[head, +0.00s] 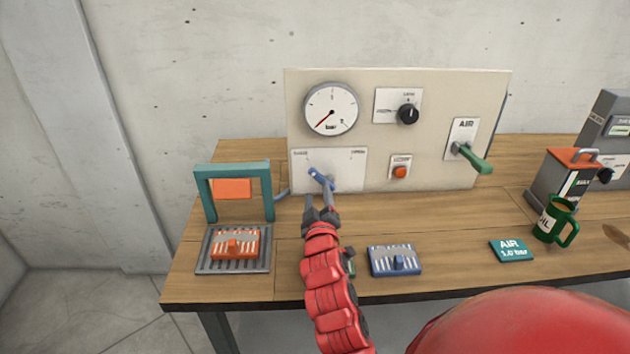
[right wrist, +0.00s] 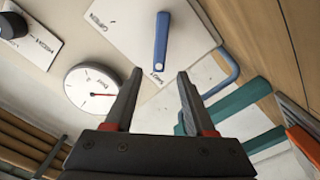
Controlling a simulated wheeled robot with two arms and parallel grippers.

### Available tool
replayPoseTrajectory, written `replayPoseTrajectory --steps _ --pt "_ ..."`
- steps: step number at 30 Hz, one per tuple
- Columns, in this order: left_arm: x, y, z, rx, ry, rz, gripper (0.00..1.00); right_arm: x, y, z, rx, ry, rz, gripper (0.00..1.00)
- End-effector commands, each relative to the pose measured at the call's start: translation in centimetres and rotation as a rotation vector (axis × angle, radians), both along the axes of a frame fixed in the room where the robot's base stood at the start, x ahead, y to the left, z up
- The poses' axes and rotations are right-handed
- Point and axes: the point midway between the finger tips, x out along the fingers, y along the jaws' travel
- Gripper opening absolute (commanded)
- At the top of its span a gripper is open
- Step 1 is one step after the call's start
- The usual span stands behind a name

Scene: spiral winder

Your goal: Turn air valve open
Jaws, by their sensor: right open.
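The panel (head: 430,85) at the back carries a green lever (head: 472,157) on a plate marked AIR; it slants down to the right. My right gripper (head: 319,200) is far to its left, in front of a blue lever (head: 321,178) on a white plate (head: 345,160). In the right wrist view my open gripper (right wrist: 160,75) has nothing between its fingers. The blue lever (right wrist: 161,40) shows beyond the fingertips, in line with the gap. I cannot tell whether they touch. The green lever is not in the right wrist view. My left gripper is not in view.
A gauge (head: 331,109), a black knob (head: 408,114) and an orange button (head: 400,172) are on the panel. A teal frame (head: 204,197), an orange block (head: 236,244), a blue block (head: 394,262), an AIR 1.0 bar card (head: 511,249) and a green mug (head: 556,220) stand on the table.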

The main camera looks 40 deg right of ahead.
Motion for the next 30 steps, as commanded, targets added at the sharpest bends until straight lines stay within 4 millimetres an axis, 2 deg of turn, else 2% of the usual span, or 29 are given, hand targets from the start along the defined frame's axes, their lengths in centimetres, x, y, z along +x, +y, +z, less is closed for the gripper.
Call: replayPoseTrajectory --steps 6,12,18,26,30 --pt "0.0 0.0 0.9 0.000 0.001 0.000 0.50 3.9 -2.4 0.2 0.000 0.002 0.000 0.55" --pt "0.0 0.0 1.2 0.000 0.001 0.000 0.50 6.3 -3.8 0.2 0.000 0.001 0.001 0.55" --pt "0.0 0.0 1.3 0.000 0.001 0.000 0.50 7.2 -4.4 0.0 0.001 0.001 0.001 0.55" --pt "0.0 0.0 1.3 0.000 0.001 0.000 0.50 7.3 -4.4 0.0 0.000 0.001 0.002 0.55" --pt "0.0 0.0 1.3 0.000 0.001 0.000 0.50 7.3 -4.4 0.0 0.000 0.001 0.002 0.33"
